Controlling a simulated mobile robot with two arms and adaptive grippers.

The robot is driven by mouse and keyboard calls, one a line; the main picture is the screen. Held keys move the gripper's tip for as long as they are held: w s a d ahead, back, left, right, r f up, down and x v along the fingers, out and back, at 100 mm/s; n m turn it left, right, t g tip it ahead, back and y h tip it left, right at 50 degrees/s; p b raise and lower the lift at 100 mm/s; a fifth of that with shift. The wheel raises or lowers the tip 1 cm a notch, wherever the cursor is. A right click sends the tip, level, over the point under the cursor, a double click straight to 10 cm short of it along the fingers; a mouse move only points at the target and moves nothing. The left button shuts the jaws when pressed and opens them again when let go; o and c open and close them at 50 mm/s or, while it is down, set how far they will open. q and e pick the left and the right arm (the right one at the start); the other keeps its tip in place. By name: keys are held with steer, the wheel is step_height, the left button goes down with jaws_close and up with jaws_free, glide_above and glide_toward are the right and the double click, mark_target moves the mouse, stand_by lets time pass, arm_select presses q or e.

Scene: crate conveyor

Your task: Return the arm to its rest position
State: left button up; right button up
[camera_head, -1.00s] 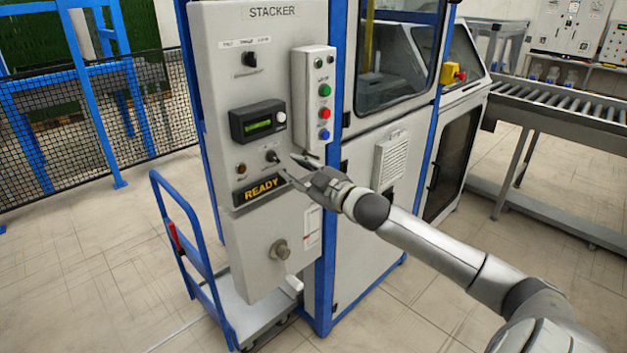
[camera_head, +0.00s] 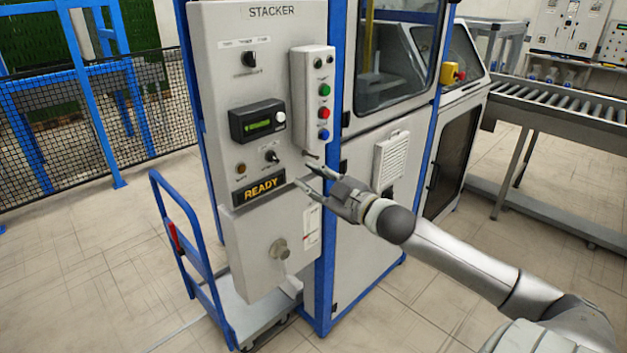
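My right gripper (camera_head: 304,178) is in front of the right edge of the grey STACKER panel (camera_head: 232,90), beside the lit READY sign (camera_head: 259,188). Its two fingers are spread apart with nothing between them, and they point left toward the panel. A small toggle switch (camera_head: 271,156) on the panel is to the left of the fingertips and apart from them. My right arm (camera_head: 465,262) reaches in from the lower right. My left gripper is not in this view.
A button box (camera_head: 313,98) with green, red and blue buttons sits above the gripper. A blue-handled cart (camera_head: 187,240) stands at the panel's lower left. A roller conveyor (camera_head: 560,100) is at the back right. Floor at the lower right is open.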

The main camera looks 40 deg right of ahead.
steer(key=shift+f, duration=0.1)
steer(key=s+d+f+m+g+h, duration=0.2)
steer(key=d+f, duration=0.2)
steer(key=f, duration=0.7)
steer(key=s+d+f+m+g+h, duration=0.15)
steer(key=d+f, duration=0.25)
steer(key=f, duration=0.7)
steer(key=s+a+f+m+g, duration=0.15)
steer(key=s+f, duration=0.35)
steer(key=f, duration=0.6)
steer(key=s+a+f+m+g, duration=0.1)
steer(key=s+f+m+g, duration=0.3)
steer(key=f, duration=0.7)
steer(key=s+a+f+n+g, duration=0.1)
steer(key=s+a+f+g, duration=0.1)
steer(key=s+a+f, duration=0.5)
steer(key=s+a+f+n+g, duration=0.1)
steer(key=s+a+f+g, duration=0.15)
steer(key=s+f, duration=0.75)
steer(key=s+a+f+g+y, duration=0.1)
steer(key=s+a+f, duration=0.3)
steer(key=s+a, duration=0.4)
steer(key=s+a+f+g+y, duration=0.1)
steer(key=s+a+f+g, duration=0.1)
steer(key=s+a+f, duration=0.3)
steer(key=s+a, duration=0.3)
steer(key=s, duration=0.3)
steer(key=shift+s+a, duration=0.25)
